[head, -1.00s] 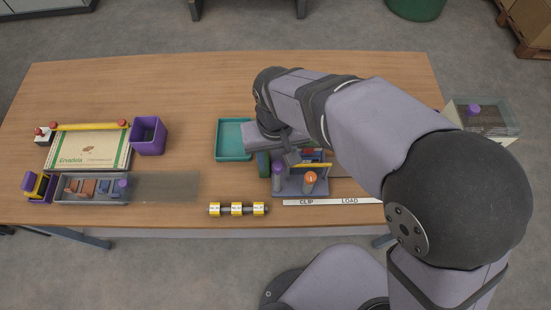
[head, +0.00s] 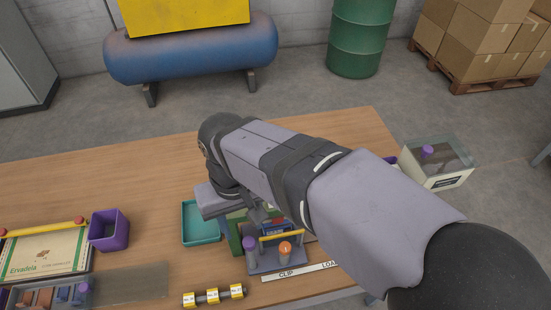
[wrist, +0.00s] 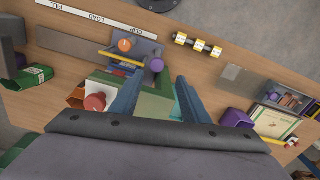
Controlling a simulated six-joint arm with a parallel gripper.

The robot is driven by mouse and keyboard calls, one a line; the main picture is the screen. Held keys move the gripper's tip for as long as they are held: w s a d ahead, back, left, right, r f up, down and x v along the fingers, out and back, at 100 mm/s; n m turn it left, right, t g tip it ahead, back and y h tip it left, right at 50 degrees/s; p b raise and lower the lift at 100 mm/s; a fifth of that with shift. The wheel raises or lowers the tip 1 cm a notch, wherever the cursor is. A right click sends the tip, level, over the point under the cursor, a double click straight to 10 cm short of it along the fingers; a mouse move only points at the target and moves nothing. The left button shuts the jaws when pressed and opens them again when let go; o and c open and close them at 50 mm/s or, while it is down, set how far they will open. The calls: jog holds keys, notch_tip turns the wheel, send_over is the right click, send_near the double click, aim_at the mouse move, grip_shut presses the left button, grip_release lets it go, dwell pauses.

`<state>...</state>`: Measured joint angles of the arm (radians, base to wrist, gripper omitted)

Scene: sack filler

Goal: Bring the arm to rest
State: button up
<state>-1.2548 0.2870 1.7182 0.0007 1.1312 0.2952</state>
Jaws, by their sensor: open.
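My gripper (wrist: 158,90) shows in the wrist view with its two blue-grey fingers spread apart and nothing held between them. It is over the table, above the area of the clip station (wrist: 140,60) with its yellow bar, orange knob and purple knob. In the head view my arm reaches across the right part of the wooden table (head: 130,165), and my fingers are hidden behind it. The clip station (head: 268,262) shows just below my wrist there, beside the teal tray (head: 201,222).
A purple bin (head: 109,230) and a sack marked Ervadela (head: 45,255) are at the left. A yellow-banded roller (head: 213,296) lies near the front edge. A clear-topped box (head: 440,165) stands at the right. The table's back left is bare.

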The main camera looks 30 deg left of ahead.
jog(key=w+d+f+m, duration=0.2)
jog(key=w+d+m, duration=0.1)
jog(key=w+d, duration=0.55)
jog(key=w+d+f+m, duration=0.2)
jog(key=w+d, duration=0.3)
jog(key=d, duration=0.6)
jog(key=s+d+f+m, duration=0.2)
jog(key=d+m, duration=0.1)
jog(key=d, duration=0.6)
jog(key=s+d+f+m, duration=0.2)
jog(key=d+m, duration=0.1)
jog(key=d, duration=0.7)
jog(key=shift+d+f, duration=0.25)
jog(key=shift+f, duration=0.1)
